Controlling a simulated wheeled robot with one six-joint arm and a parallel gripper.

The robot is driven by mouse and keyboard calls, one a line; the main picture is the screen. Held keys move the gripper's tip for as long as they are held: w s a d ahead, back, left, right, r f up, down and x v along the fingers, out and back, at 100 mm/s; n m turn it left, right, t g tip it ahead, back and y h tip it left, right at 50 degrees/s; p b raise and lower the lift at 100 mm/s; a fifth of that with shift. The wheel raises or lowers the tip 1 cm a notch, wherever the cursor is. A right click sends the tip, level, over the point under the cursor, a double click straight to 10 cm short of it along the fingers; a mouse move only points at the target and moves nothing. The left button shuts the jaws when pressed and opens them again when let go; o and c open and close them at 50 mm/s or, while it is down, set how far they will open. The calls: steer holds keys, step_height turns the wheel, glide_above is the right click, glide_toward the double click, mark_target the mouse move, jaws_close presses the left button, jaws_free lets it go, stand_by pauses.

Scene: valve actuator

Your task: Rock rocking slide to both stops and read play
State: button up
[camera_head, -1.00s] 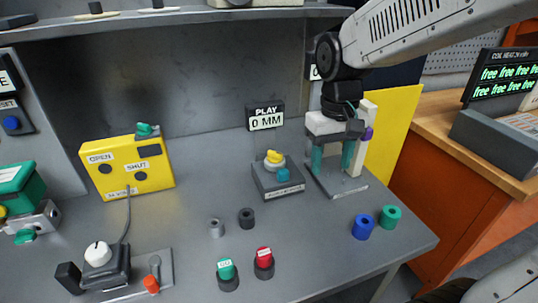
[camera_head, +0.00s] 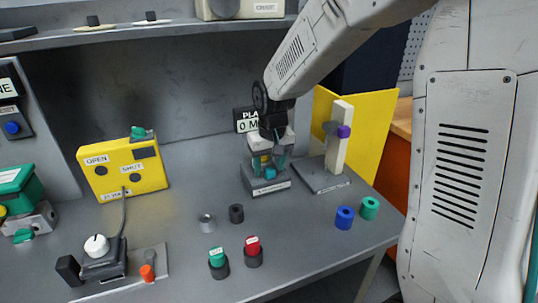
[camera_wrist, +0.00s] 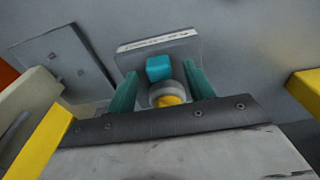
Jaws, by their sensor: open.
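The rocking slide unit is a dark grey block (camera_head: 265,187) on the bench, with a teal cube (camera_head: 271,174) and a yellow-topped round knob (camera_wrist: 168,100) on it. The cube also shows in the wrist view (camera_wrist: 159,67). My gripper (camera_head: 270,170) is above the unit with its teal fingers pointing down. In the wrist view my gripper (camera_wrist: 161,88) is open, one finger on each side of the cube and knob, with gaps visible. Whether a finger touches the knob cannot be told. The PLAY display (camera_head: 243,124) reads 0 and is partly hidden by my arm.
A white post with a purple knob (camera_head: 343,131) stands on a grey plate right of the unit, before a yellow panel (camera_head: 377,130). Red (camera_head: 253,246) and green (camera_head: 217,258) buttons stand in front.

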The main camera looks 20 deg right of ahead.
steer(key=shift+f, duration=0.35)
steer(key=c, duration=1.1)
steer(key=shift+o, duration=0.8)
steer(key=shift+a, duration=0.1)
steer(key=shift+d, duration=0.3)
stand_by(1.0)
